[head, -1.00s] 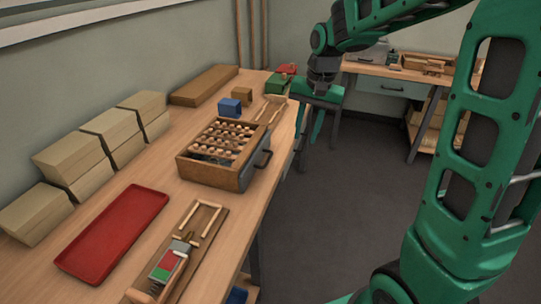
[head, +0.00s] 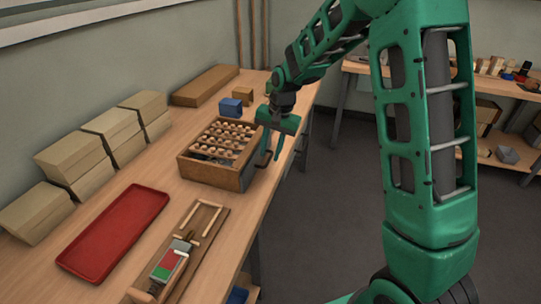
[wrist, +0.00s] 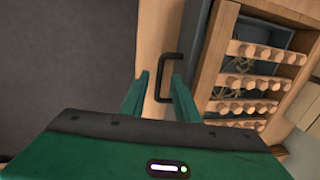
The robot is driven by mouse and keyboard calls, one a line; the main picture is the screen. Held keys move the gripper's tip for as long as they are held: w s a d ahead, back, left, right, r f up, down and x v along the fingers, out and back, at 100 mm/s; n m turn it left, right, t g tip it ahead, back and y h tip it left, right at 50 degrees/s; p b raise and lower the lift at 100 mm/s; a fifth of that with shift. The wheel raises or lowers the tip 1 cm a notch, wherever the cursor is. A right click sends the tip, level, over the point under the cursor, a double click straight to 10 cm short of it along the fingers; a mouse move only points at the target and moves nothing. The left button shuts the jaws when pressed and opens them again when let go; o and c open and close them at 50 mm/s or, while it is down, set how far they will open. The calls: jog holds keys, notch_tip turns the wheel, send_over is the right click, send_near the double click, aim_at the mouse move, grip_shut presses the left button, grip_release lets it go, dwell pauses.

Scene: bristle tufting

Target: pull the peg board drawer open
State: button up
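The wooden peg board box (head: 207,171) stands on the bench, with rows of pegs in its top; it also shows at the right of the wrist view (wrist: 210,72). Its dark bar handle (wrist: 162,75) is on the side facing the aisle. My gripper (head: 270,157) is at that handle. In the wrist view my gripper (wrist: 160,85) has its two green fingers apart, one on each side of the handle bar, with a gap showing. The drawer looks shut. Whether a finger touches the bar I cannot tell.
A blue block (head: 231,107) and a wooden block (head: 243,94) stand behind the box. A red tray (head: 115,232) and a wooden fixture (head: 210,222) lie nearer. Cardboard boxes (head: 70,158) line the wall. The floor aisle (head: 320,220) right of the bench is clear.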

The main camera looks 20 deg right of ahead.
jog(key=shift+w+a+f, duration=0.1)
jog(key=shift+a+f, duration=0.05)
jog(key=shift+f, duration=0.8)
grip_shut()
